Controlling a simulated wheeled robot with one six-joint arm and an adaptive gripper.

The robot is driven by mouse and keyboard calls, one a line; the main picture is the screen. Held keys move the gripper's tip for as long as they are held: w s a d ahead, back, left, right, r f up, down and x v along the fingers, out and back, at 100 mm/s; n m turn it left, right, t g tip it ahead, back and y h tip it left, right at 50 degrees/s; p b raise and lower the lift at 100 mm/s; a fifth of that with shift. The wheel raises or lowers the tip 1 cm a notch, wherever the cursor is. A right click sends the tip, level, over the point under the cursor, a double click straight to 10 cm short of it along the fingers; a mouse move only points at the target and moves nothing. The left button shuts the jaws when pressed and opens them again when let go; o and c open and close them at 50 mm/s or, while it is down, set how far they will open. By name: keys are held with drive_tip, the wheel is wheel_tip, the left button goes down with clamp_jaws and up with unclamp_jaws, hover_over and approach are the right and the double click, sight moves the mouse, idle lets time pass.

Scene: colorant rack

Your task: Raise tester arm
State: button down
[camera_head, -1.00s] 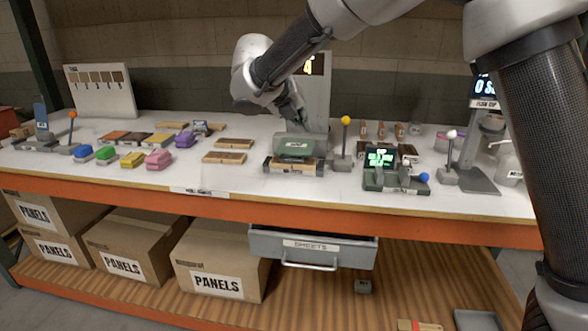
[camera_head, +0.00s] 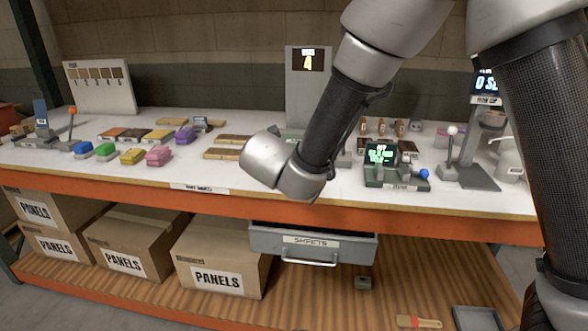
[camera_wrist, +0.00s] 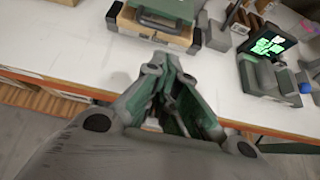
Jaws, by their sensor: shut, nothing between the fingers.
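In the wrist view, a green block (camera_wrist: 165,8), which may be the tester arm, lies low over a light wooden panel (camera_wrist: 155,30) in a dark holder. My gripper (camera_wrist: 165,75) is shut and empty, in front of the holder and apart from it, over the bench's front part. In the head view my gripper is hidden behind my wrist.
A small green-screened device (camera_head: 382,158) with a blue knob stands right of the tester. A lever with a white knob (camera_head: 452,132) is further right. Coloured blocks (camera_head: 158,155) and wooden panels (camera_head: 222,153) lie to the left. An open drawer (camera_head: 312,243) juts out below the bench edge.

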drive_tip(key=x, duration=1)
drive_tip(key=shift+r, duration=0.2)
